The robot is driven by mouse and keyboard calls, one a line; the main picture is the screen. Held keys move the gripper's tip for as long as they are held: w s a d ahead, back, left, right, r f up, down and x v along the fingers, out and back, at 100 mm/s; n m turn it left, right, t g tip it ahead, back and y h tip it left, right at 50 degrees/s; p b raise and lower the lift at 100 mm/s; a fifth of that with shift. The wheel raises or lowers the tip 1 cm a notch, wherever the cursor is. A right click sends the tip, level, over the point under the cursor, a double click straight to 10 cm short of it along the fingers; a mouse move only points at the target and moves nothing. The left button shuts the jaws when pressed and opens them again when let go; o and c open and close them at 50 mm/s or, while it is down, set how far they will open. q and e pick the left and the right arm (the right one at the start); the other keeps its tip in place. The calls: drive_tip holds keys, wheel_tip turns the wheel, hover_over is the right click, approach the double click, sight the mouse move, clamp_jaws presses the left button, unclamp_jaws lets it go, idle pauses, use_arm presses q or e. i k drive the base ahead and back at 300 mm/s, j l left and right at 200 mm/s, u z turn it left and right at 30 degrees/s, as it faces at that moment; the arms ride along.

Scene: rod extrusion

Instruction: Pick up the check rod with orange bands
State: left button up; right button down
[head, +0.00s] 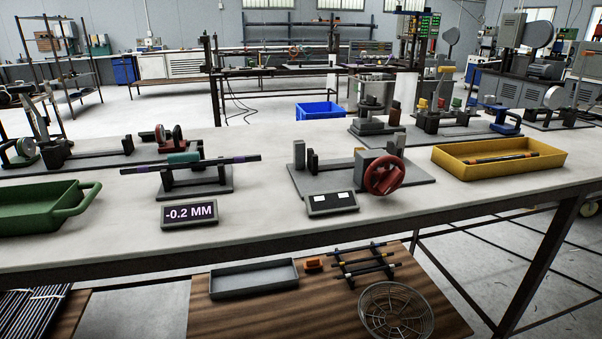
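A dark rod with small orange bands (500,158) lies in the yellow tray (512,171) at the right of the table in the head view. Another dark rod with purple bands (215,161) rests across a grey stand at the left middle. Several thin rods with coloured bands, some yellowish and some bluish (365,267), lie on a small black rack on the lower shelf. Neither of my grippers shows in the head view.
A display reading -0.2 MM (189,214) stands before the grey stand. A fixture with a red handwheel (384,176) stands left of the yellow tray. A green tray (45,208) is at the far left. The table's front strip is mostly clear. A wire basket (396,311) sits below.

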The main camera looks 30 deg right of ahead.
sight(472, 162)
drive_tip(key=l+z, duration=0.1)
drive_tip(key=z, duration=0.3)
drive_tip(key=i+z, duration=0.1)
drive_tip(key=z, duration=0.3)
drive_tip(key=l+z, duration=0.15)
drive_tip(key=z, duration=0.25)
drive_tip(key=i+z, duration=0.15)
drive_tip(key=z, duration=0.65)
drive_tip(key=i, duration=0.05)
